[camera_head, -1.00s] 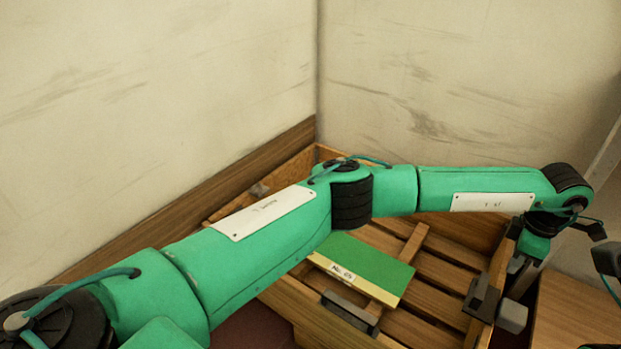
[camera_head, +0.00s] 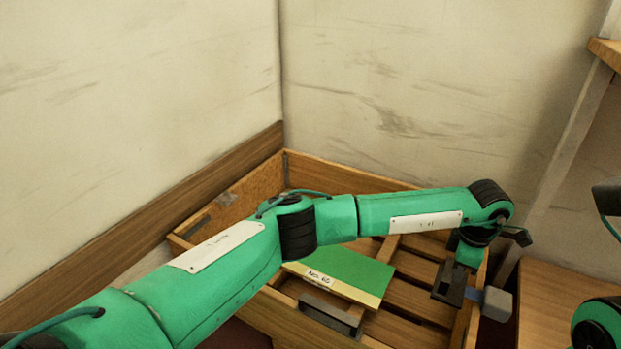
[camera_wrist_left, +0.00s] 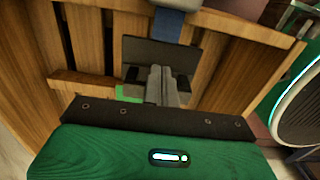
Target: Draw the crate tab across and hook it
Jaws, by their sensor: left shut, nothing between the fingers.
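The wooden slatted crate (camera_head: 255,311) stands in the wall corner, under my left arm. At its right wall in the head view are a dark plate (camera_head: 447,287), a short blue-grey strip (camera_head: 472,294), and a grey block (camera_head: 497,304), which look like the tab and its catch. In the head view my wrist hides most of the left gripper.
A green panel with a white label (camera_head: 345,268) lies in the crate. A dark bracket (camera_head: 330,316) sits on the near wall. Walls close off the left and back. A wooden surface (camera_head: 560,305) lies at the right, and parts of my right arm show at the right edge.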

